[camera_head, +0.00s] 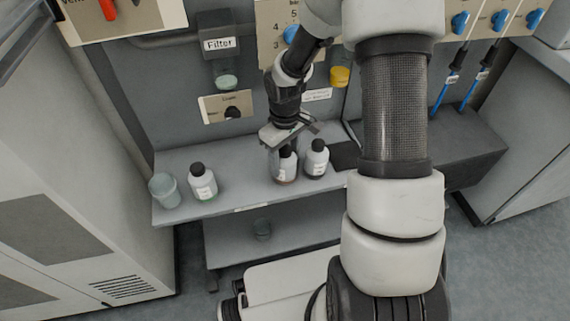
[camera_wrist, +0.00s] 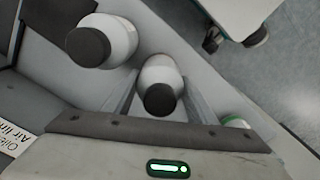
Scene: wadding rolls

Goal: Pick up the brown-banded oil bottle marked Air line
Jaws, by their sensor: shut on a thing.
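Several white bottles with dark caps stand on the grey shelf (camera_head: 238,200). The middle bottle (camera_head: 284,172), with a brownish band low on its body, is under my gripper (camera_head: 286,146). In the wrist view this bottle (camera_wrist: 160,73) stands between the two fingers of my gripper (camera_wrist: 160,95), which are shut on it. It looks upright and at shelf level; I cannot tell whether it touches the shelf. Its label is too small to read.
Another dark-capped bottle (camera_head: 317,158) stands close on the right; it also shows in the wrist view (camera_wrist: 102,41). A panel with the Filter label (camera_head: 219,44) rises behind.

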